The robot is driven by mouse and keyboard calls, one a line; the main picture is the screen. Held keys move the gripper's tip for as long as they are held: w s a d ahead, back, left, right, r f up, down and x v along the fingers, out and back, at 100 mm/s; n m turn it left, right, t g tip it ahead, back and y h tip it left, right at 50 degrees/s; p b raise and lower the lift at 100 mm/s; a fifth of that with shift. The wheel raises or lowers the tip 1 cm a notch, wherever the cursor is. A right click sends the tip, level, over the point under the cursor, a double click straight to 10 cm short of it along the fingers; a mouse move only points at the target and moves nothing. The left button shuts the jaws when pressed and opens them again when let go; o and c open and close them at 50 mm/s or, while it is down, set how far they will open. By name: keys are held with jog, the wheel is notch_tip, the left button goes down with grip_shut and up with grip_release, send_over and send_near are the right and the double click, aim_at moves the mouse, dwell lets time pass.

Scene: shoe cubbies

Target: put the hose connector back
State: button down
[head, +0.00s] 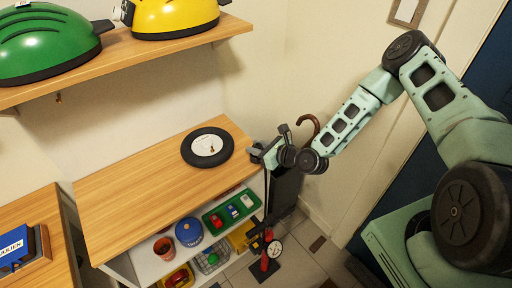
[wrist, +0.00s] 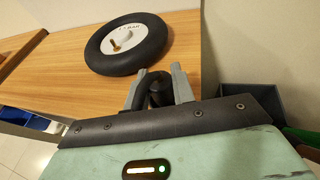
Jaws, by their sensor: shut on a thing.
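My gripper (wrist: 156,90) is shut on a small dark piece (wrist: 155,88), which looks like the hose connector; its shape is partly hidden by the fingers. In the head view my gripper (head: 259,152) is beside the right end of the wooden top, just right of the wheel. The black wheel (wrist: 103,61) with a white hub lies flat on that top. A brass stub (wrist: 117,46) stands up from its hub, beyond my fingertips. A red and black pump-like thing with a round gauge (head: 275,248) stands on the floor below.
The wooden top (head: 130,190) has free room left of the wheel. Below are a green tray (head: 222,222) of toy cars, a blue tin (head: 189,232) and a brown cup (head: 164,248).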

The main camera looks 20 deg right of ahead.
jog(key=shift+f+b, duration=0.45)
jog(key=shift+f, duration=0.1)
jog(key=c, duration=1.1)
grip_release()
jog(key=shift+d, duration=0.1)
jog(key=b+v, duration=0.3)
jog(key=v, duration=1.4)
jog(key=shift+r, duration=0.2)
jog(key=shift+s, duration=0.15)
